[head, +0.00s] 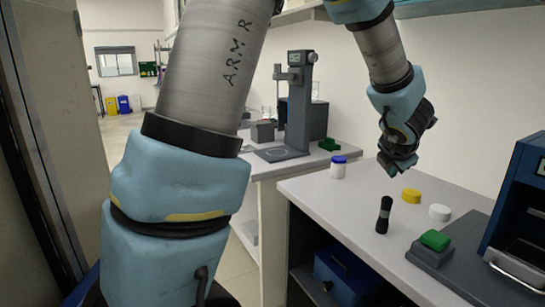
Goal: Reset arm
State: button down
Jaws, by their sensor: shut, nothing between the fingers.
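My arm crosses the head view from the lower left up and over to the right. My gripper (397,168) hangs above the right-hand bench (330,200), over its back part near the wall. It is shut with nothing in it and touches nothing that I can see. Its fingertips point down and are small and dark in this view.
Below my gripper on the bench are a black cylinder (384,215), a yellow cap (411,196), a white cap (439,212) and a blue-lidded jar (338,167). A grey stand (297,105) is behind.

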notch_tip(320, 180, up, 2)
jog(key=shift+r+p, duration=0.2)
jog(key=shift+p, duration=0.6)
jog(key=a+f+n+g+y, duration=0.1)
jog(key=a+f+n+y, duration=0.1)
jog(key=a+n, duration=0.85)
jog(key=a+f+n+g+y, duration=0.2)
jog(key=a+f+n, duration=0.1)
jog(key=a+n, duration=0.75)
jog(key=s+a+f+n+g, duration=0.1)
jog(key=s+a+n, duration=0.4)
jog(key=n, duration=0.9)
jog(key=s+a+f+n+g, duration=0.2)
jog(key=s+a+n, duration=0.3)
jog(key=a+n, duration=0.5)
jog(key=n, duration=0.4)
jog(key=shift+f+g, duration=0.25)
jog(key=shift+g, duration=0.15)
